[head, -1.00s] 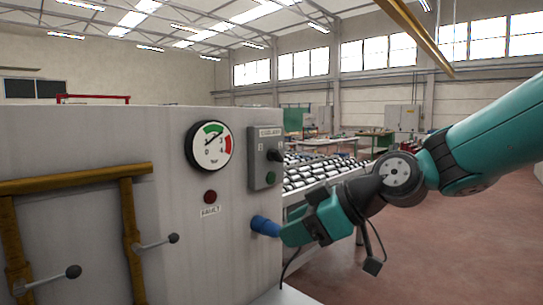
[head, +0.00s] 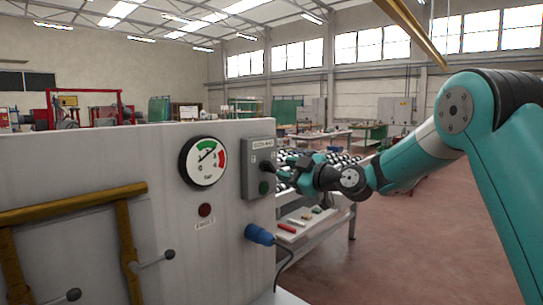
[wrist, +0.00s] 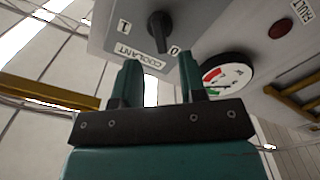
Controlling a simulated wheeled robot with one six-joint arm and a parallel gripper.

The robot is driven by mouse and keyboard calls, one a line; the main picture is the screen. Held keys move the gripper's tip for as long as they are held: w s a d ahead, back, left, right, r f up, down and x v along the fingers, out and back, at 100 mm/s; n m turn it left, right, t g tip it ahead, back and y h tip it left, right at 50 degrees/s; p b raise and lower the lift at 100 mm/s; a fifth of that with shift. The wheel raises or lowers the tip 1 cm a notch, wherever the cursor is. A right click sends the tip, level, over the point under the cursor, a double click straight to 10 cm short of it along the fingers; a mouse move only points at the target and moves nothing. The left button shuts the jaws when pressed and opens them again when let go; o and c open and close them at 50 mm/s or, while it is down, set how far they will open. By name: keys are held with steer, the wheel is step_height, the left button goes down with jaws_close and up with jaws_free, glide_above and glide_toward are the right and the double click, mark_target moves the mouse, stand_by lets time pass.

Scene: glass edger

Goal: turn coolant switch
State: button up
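The coolant switch is a dark knob (wrist: 159,32) on a grey box (head: 250,182) labelled COOLANT, with the marks 1 and 0 beside it in the wrist view. One end of the knob lies close to the 0; which mark it points to is not certain. My gripper (wrist: 160,76) is open and empty, its two teal fingers spread below the knob in the wrist view. In the head view my gripper (head: 283,163) is in front of the box at about knob height, close to the knob. Contact is not visible.
A pressure gauge (head: 203,162) and a red fault lamp (head: 205,210) are left of the box. A blue plug (head: 258,234) with a cable sticks out below it. Yellow rails (head: 75,203) cross the panel's left.

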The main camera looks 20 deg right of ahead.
mark_target(272, 167)
steer(key=p+x, duration=0.2)
steer(key=x, duration=0.2)
steer(key=shift+w+a+r, duration=0.15)
steer(key=shift+w+a, duration=0.15)
steer(key=shift+w+a+f+p, duration=0.2)
steer(key=shift+w+a+p, duration=0.15)
steer(key=shift+w, duration=0.3)
steer(key=shift+c, duration=0.4)
jaws_close()
